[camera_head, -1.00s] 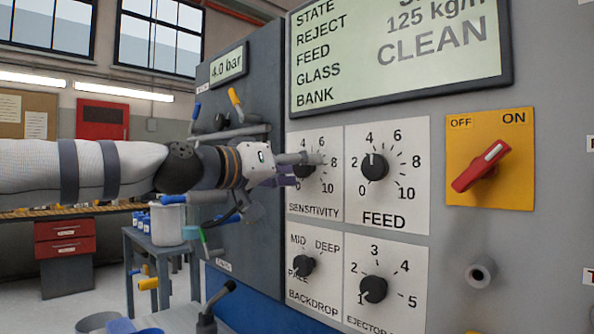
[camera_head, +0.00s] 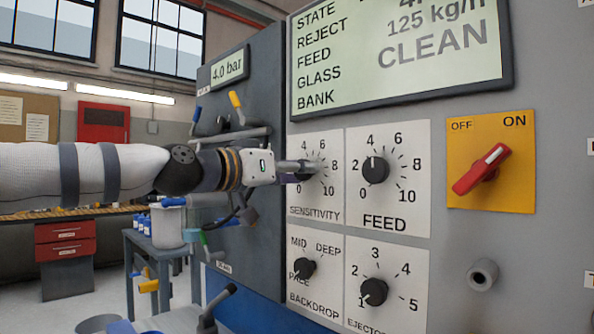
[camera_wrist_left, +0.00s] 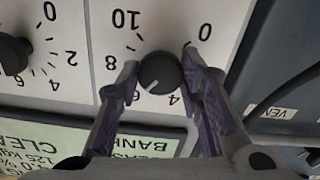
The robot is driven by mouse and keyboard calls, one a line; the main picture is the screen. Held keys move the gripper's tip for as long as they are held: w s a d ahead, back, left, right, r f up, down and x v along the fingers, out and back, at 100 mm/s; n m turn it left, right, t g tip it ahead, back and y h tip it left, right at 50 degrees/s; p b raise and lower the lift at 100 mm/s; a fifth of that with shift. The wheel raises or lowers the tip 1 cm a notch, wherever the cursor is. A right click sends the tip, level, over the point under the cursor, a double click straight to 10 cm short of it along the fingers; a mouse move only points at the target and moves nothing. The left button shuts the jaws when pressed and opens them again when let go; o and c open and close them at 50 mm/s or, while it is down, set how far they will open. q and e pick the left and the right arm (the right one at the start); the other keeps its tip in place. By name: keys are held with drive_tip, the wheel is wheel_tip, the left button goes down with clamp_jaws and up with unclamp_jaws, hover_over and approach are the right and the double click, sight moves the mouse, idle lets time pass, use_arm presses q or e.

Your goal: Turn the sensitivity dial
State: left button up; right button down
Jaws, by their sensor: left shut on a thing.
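The sensitivity dial (camera_wrist_left: 160,72) is a round black knob with a white pointer line, on a white plate marked SENSITIVITY (camera_head: 315,211). My left gripper (camera_wrist_left: 160,71) has its two purple-padded fingers on either side of the knob, shut on it. In the left wrist view the panel appears upside down, and the pointer faces lower left, between the 4 and the 8. In the head view my left gripper (camera_head: 304,170) reaches in from the left and partly covers the dial and its scale. My right gripper is not in view.
The feed dial (camera_head: 375,170) is just to the right, with the backdrop dial (camera_head: 303,267) and ejector dial (camera_head: 373,291) below. A red switch (camera_head: 481,169) on a yellow plate is farther right. The display screen (camera_head: 400,55) is above.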

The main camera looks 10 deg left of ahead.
use_arm(q)
drive_tip(key=m, duration=0.5)
drive_tip(key=shift+m, duration=0.3)
idle(0.4)
drive_tip(key=o, duration=1.2)
drive_tip(key=shift+c, duration=0.2)
drive_tip(key=v, duration=0.7)
drive_tip(key=shift+s+a, duration=0.15)
drive_tip(key=shift+s, duration=0.05)
